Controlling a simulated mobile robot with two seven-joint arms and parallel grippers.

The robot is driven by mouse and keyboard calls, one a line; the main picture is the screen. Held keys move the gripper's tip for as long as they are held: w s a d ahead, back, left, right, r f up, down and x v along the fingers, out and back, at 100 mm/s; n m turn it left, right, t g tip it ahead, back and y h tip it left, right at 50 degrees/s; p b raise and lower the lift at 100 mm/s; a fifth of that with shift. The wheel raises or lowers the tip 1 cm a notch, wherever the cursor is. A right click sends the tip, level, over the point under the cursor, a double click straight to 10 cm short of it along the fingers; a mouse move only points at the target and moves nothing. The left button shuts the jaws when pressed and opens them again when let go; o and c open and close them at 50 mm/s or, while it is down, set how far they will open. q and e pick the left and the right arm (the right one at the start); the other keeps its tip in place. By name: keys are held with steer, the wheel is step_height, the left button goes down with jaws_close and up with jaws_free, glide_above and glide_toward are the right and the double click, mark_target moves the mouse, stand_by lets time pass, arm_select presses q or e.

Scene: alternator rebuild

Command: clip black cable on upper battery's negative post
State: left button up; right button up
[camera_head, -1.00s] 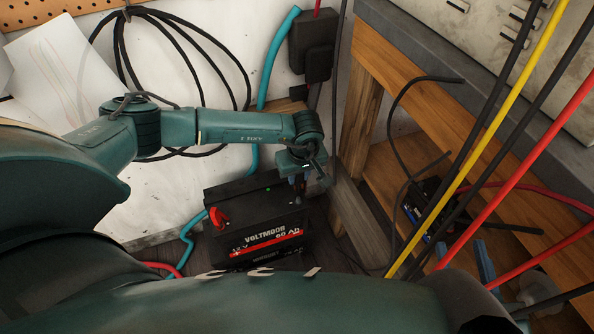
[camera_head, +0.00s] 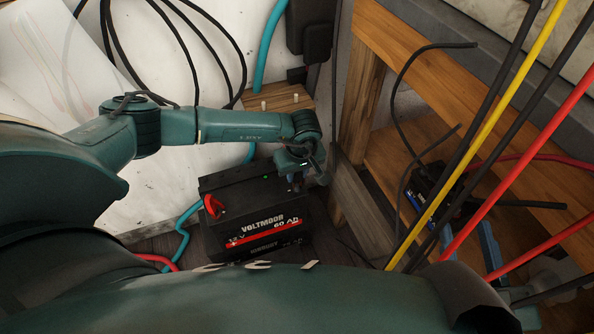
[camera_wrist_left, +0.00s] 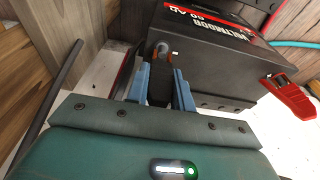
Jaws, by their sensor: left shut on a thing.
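The upper battery (camera_head: 250,207), black with a VOLTMOOR label, sits on another dark battery (camera_head: 272,248). Its red clamp (camera_head: 213,206) is at the left end and also shows in the left wrist view (camera_wrist_left: 291,98). My left gripper (camera_head: 294,180) is over the far right corner of the upper battery. In the left wrist view its blue fingers (camera_wrist_left: 161,88) are shut on a black clip (camera_wrist_left: 160,84) with copper-coloured jaws. The jaws are at a grey post (camera_wrist_left: 163,50); whether they grip it is unclear. My right gripper (camera_head: 489,247) shows blue fingers at the right, partly hidden by cables.
A wooden bench (camera_head: 460,100) with a lower shelf stands on the right, with a dark box (camera_head: 428,190) on the shelf. Yellow (camera_head: 480,130), black and red cables cross in front. Black cable loops (camera_head: 185,50) hang on the wall behind.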

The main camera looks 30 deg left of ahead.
arm_select(q)
steer(key=shift+f, duration=0.5)
arm_select(e)
steer(key=shift+w+f, duration=0.1)
steer(key=shift+f, duration=0.35)
arm_select(q)
steer(key=o, duration=0.8)
steer(key=shift+r, duration=0.35)
step_height(320, 180, up, 8)
steer(key=p, duration=0.6)
steer(key=shift+f, duration=0.1)
steer(key=shift+p, duration=0.3)
arm_select(e)
steer(key=shift+d+r+g+h, duration=0.4)
steer(key=shift+d+r+h, duration=0.2)
steer(key=shift+r+h, duration=0.25)
